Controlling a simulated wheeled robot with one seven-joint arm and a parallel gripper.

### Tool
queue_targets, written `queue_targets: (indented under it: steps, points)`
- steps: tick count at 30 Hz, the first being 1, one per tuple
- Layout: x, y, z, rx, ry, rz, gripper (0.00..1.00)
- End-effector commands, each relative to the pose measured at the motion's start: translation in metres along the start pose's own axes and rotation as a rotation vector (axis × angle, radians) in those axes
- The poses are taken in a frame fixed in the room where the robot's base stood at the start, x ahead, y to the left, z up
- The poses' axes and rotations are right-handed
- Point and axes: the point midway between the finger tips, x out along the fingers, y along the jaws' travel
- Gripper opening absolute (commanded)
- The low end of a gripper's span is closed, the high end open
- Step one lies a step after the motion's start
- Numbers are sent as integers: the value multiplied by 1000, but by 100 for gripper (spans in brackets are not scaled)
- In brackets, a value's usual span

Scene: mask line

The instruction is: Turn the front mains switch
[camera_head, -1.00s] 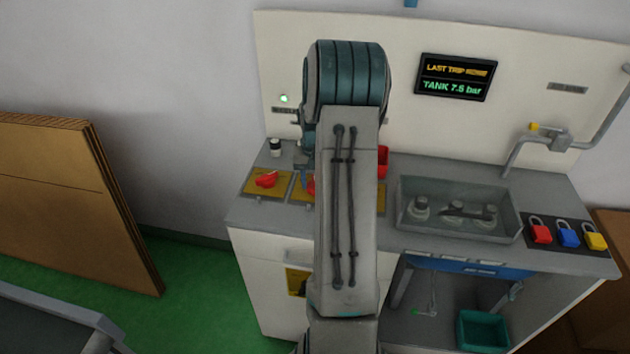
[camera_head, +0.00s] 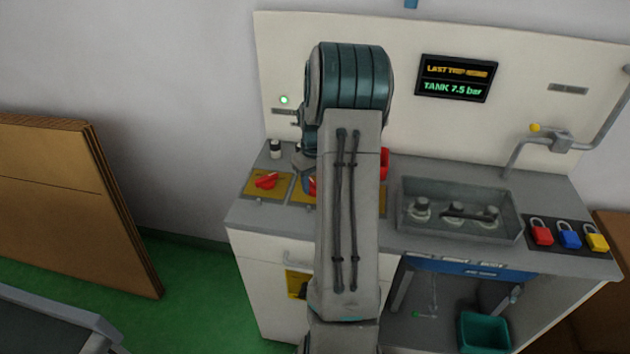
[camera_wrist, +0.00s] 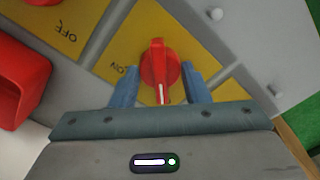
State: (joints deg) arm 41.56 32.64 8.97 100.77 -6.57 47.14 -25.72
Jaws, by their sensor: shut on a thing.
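A red rotary switch (camera_wrist: 160,70) stands on a yellow plate (camera_wrist: 125,50) in the wrist view, with the word ON beside it. The blue fingers of my gripper (camera_wrist: 160,92) stand on both sides of this switch and are shut on it. Its handle has a pale stripe pointing down toward my gripper. In the head view, my arm covers most of this switch (camera_head: 312,186). Another red switch (camera_head: 266,181) sits on the plate to its left, clear of my gripper.
A red object (camera_wrist: 22,85) is close by in the wrist view. Behind the bench, a display (camera_head: 456,78) reads TANK 7.5 bar, and a green lamp (camera_head: 284,99) is lit. A grey tray (camera_head: 410,232) and several padlocks (camera_head: 569,234) are at the right.

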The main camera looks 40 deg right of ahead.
Motion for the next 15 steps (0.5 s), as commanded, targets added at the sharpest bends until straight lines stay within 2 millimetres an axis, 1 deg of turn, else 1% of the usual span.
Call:
queue_targets:
  steps: [1,11,12,13,14,15]
  points:
    - [-2,0,-2,-4,8,4,19]
    - [-2,0,-2,-5,7,4,19]
    - [-2,0,-2,-5,7,4,53]
    - [-2,0,-2,-4,7,4,61]
    - [-2,0,-2,-4,6,3,64]
    - [-2,0,-2,-4,5,3,64]
